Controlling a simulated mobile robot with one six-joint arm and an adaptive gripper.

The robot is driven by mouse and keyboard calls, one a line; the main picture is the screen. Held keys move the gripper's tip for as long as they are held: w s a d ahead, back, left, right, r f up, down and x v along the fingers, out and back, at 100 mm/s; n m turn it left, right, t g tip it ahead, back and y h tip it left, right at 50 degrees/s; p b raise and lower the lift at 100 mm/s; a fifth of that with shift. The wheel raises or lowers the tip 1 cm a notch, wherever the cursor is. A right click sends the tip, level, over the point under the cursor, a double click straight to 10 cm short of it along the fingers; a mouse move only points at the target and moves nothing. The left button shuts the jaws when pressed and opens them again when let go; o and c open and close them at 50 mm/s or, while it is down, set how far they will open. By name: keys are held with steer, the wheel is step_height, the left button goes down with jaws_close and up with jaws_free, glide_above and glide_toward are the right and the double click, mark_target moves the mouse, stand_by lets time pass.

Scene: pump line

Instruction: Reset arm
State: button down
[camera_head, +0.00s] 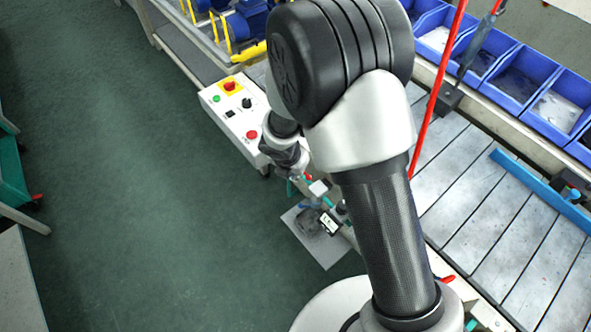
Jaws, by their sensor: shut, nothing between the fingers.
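My gripper (297,172) shows small and partly hidden in the middle of the head view, below my bent arm. It is shut and empty, near the control box and over the edge of the line. My dark elbow and grey upper arm hide much of the area behind them.
A white control box (236,117) with red, green and black controls stands left of my gripper. The slatted bench (470,185) is at the right, with blue bins (515,78) behind it and a blue rail (540,190). Blue pumps (246,20) are at the top. Green floor (120,160) is clear at the left.

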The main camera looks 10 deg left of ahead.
stand_by(0.3)
steer(key=s+d+r+m+t, duration=0.1)
steer(key=d+r+m, duration=0.6)
steer(key=r, duration=0.3)
steer(key=s+d+r+m, duration=0.2)
steer(key=d+r+m, duration=0.5)
steer(key=r, duration=0.4)
steer(key=s+d+r+m, duration=0.1)
steer(key=s+r+m, duration=0.2)
steer(key=s+m, duration=0.3)
steer(key=s+d+r+m, duration=0.2)
steer(key=s+r+m, duration=0.1)
steer(key=s+m, duration=0.3)
steer(key=s+d+r+m+y, duration=0.1)
steer(key=s+d+r+m, duration=0.1)
steer(key=s+m, duration=0.4)
steer(key=shift+s+d+r, duration=0.2)
steer(key=shift+s+r, duration=0.2)
steer(key=shift+r, duration=0.4)
